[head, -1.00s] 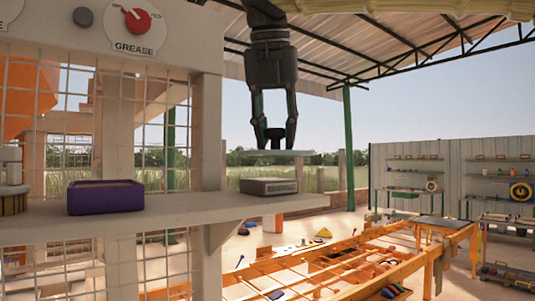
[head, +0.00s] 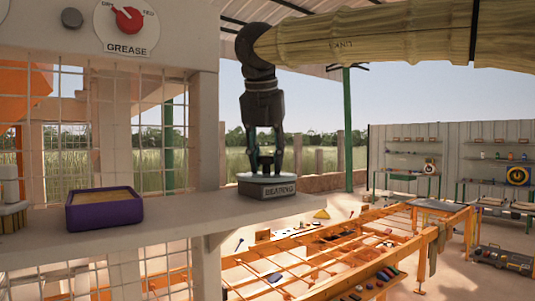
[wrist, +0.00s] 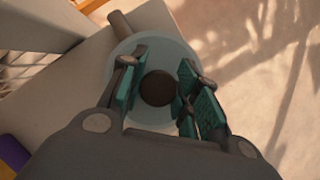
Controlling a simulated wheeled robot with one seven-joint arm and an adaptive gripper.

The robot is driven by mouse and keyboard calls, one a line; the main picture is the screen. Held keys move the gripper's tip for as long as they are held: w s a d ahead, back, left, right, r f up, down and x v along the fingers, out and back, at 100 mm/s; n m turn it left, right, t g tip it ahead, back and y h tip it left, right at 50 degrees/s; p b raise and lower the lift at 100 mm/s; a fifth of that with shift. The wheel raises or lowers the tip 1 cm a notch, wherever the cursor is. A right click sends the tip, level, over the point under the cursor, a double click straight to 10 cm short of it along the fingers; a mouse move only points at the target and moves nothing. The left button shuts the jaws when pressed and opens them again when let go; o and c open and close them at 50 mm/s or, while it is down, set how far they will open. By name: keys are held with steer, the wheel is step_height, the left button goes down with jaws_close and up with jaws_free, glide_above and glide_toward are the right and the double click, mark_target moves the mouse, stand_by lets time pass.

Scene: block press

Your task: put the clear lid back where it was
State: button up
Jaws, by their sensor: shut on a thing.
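The clear lid (wrist: 125,62) is a round, see-through disc with a dark knob (wrist: 158,88) at its middle. My gripper (head: 265,168) is shut on the lid's knob, with a green-padded finger on each side of it in the wrist view. In the head view the lid (head: 262,177) shows as a thin, pale, level disc right over the small grey box labelled BEARING (head: 266,191) on the shelf. I cannot tell whether the lid touches the box. A grey-brown bar (wrist: 120,22) shows at the lid's edge in the wrist view.
The pale shelf (head: 185,218) runs under the dial panel, and the box stands near its right end. A purple tray with a tan filling (head: 104,212) sits to the left. A pale object (head: 10,205) stands at the far left. Shelf between tray and box is clear.

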mark_target(263, 176)
steer(key=shift+f, duration=0.2)
steer(key=shift+f, duration=0.1)
steer(key=o, duration=1.1)
steer(key=shift+c, duration=0.2)
steer(key=b+v, duration=0.2)
steer(key=v, duration=1)
